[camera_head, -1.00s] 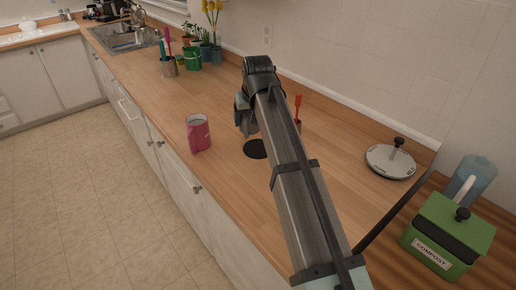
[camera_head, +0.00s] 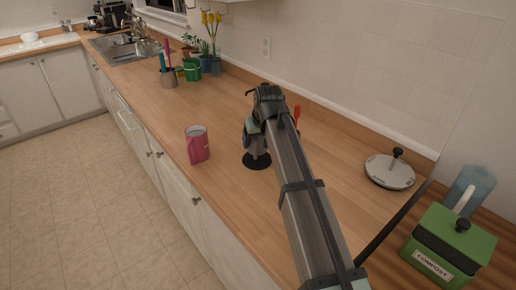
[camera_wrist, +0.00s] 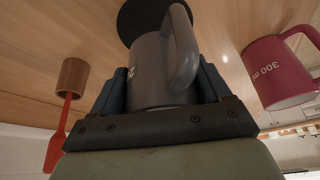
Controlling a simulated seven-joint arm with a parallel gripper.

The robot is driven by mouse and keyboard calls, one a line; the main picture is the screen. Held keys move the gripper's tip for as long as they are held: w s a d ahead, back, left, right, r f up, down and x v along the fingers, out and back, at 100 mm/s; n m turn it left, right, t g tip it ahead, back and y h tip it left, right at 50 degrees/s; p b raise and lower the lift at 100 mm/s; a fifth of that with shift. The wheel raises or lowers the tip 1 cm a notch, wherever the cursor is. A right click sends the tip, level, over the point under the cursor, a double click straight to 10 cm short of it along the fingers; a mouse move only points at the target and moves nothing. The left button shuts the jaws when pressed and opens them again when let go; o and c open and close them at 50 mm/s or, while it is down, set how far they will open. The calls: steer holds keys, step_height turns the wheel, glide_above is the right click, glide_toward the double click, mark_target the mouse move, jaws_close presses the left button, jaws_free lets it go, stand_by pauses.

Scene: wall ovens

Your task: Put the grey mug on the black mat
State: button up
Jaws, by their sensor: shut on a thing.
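The grey mug (camera_wrist: 150,75) is between the two blue fingers of my gripper (camera_wrist: 163,90), with its handle towards the right in the wrist view. My gripper is shut on it. The round black mat (camera_head: 256,162) lies on the wooden counter. In the head view, my gripper and a grey shape (camera_head: 257,147), probably the mug, are over the mat and hide part of it. In the wrist view the black mat (camera_wrist: 135,16) shows beyond the mug's far end. I cannot tell whether the mug touches it.
A pink mug (camera_head: 197,146) stands left of the mat. A small brown pot with a red utensil (camera_wrist: 70,78) stands on the other side, partly behind my arm. A grey lid (camera_head: 388,172) and a green compost bin (camera_head: 450,240) are at the right.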

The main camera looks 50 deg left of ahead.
steer(key=shift+f, duration=1.7)
steer(key=shift+f, duration=0.1)
steer(key=o, duration=1.5)
steer(key=v, duration=1.2)
steer(key=shift+w+d, duration=0.1)
